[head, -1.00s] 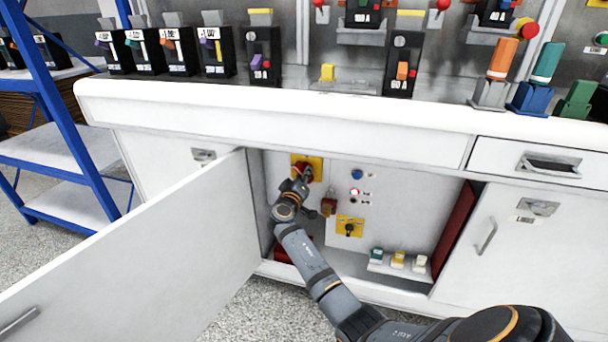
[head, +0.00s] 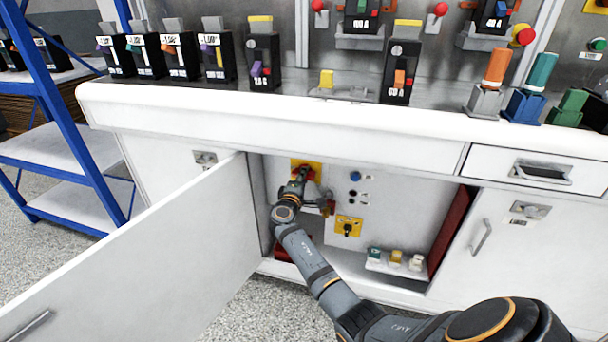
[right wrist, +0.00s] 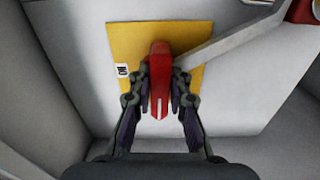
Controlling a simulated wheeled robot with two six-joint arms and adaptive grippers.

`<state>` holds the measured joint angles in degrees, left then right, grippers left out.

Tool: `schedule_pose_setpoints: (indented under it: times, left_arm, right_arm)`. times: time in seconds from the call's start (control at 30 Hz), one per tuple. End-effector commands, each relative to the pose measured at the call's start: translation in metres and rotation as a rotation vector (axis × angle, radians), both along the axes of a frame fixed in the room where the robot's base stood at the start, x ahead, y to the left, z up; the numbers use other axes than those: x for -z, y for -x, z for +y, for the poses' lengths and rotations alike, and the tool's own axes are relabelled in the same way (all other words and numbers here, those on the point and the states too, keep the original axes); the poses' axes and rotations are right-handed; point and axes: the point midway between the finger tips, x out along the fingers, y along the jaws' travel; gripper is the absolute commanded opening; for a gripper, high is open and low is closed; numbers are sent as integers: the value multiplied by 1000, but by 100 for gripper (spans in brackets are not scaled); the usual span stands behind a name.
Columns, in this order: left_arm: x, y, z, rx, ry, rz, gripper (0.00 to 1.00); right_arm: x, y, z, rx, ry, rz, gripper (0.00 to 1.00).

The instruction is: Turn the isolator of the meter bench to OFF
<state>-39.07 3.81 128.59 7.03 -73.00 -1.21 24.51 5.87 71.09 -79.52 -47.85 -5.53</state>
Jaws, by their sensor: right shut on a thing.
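The isolator is a red handle (right wrist: 160,72) on a yellow plate (right wrist: 188,42), inside the open cabinet under the bench. In the head view its yellow plate (head: 314,164) sits at the upper left of the cabinet's back panel. An "ON" label (right wrist: 122,71) shows at the plate's left in the wrist view. My right gripper (right wrist: 160,95) is shut on the red handle, a finger on each side. In the head view the right gripper (head: 300,183) partly covers the handle. The left gripper is in no view.
The open white door (head: 150,250) stands left of my right arm. A second yellow plate with a black knob (head: 348,228) is to the lower right of the isolator. Small coloured blocks (head: 396,258) sit on the cabinet floor. A pale bar (right wrist: 225,38) passes beside the handle.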

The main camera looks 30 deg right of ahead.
Motion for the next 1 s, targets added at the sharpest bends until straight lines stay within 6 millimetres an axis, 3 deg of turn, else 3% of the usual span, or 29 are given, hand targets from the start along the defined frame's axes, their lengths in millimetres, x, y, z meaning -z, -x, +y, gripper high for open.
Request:
schedule_pose_setpoints:
  times: [0.67, 0.7, 0.83, 1.0]
  left_arm:
    - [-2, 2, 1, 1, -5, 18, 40]
    - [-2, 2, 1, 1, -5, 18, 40]
    - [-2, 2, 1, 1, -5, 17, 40]
    - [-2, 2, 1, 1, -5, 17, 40]
  right_arm:
    - [3, 0, 1, 0, 32, 45, 0]
    - [3, 0, 1, 0, 32, 45, 23]
    - [2, 0, 1, 0, 33, 43, 40]
    - [1, 0, 0, 0, 33, 42, 41]
